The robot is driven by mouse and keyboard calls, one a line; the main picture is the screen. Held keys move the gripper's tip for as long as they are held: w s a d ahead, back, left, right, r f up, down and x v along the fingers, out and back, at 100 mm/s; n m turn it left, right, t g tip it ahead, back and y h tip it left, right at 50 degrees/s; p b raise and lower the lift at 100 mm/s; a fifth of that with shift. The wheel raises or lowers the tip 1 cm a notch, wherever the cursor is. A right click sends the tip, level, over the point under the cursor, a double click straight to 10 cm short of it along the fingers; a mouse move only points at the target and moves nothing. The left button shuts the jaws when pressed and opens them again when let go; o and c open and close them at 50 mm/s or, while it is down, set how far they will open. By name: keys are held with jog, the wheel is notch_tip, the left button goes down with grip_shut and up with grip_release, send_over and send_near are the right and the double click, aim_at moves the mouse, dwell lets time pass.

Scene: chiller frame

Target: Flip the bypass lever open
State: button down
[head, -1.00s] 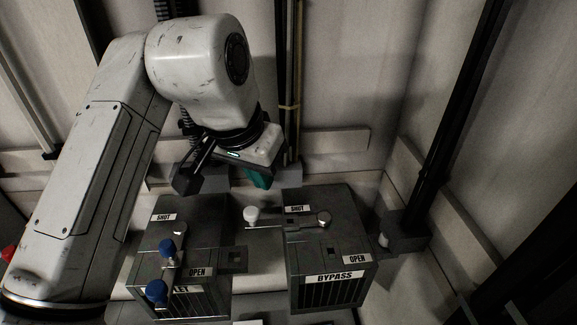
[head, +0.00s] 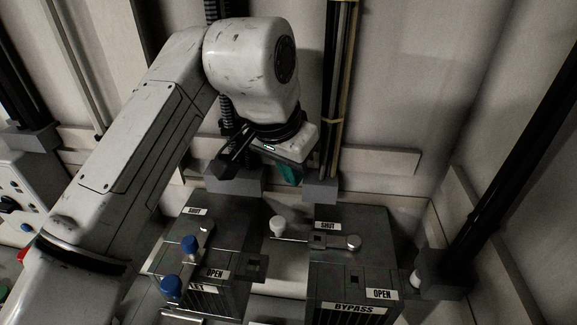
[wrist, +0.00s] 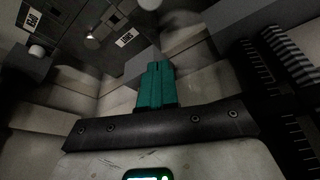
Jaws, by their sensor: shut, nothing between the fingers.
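The bypass lever (head: 300,240) lies across the top of the dark box marked BYPASS (head: 352,308). Its white knob (head: 278,224) sticks out past the box's left edge, and its round metal pivot (head: 354,242) is on the box top. The lever lies beside the SHUT label (head: 327,226); the OPEN label (head: 381,294) is at the box's front right. My gripper (head: 290,175) is above and behind the boxes, apart from the lever. Its teal fingers are together and empty, also in the wrist view (wrist: 157,86).
A second dark box (head: 232,236) with blue knobs (head: 172,287) stands left of the bypass box, with a gap between. Dark upright pipes (head: 338,100) rise behind. A thick slanting black bar (head: 510,190) and its grey block (head: 440,275) stand at the right.

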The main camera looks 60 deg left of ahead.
jog(key=d+b+x, duration=0.1)
jog(key=b+x, duration=0.3)
jog(key=x, duration=0.3)
jog(key=shift+s+d+r+b, duration=0.15)
jog(key=shift+s+b, duration=0.2)
jog(key=shift+s, duration=0.35)
jog(key=shift+s+d+b, duration=0.15)
jog(key=shift+s+b, duration=0.25)
jog(key=shift+s, duration=0.25)
jog(key=shift+s+d+r+b, duration=0.15)
jog(key=shift+s+b, duration=0.2)
jog(key=shift+s, duration=0.35)
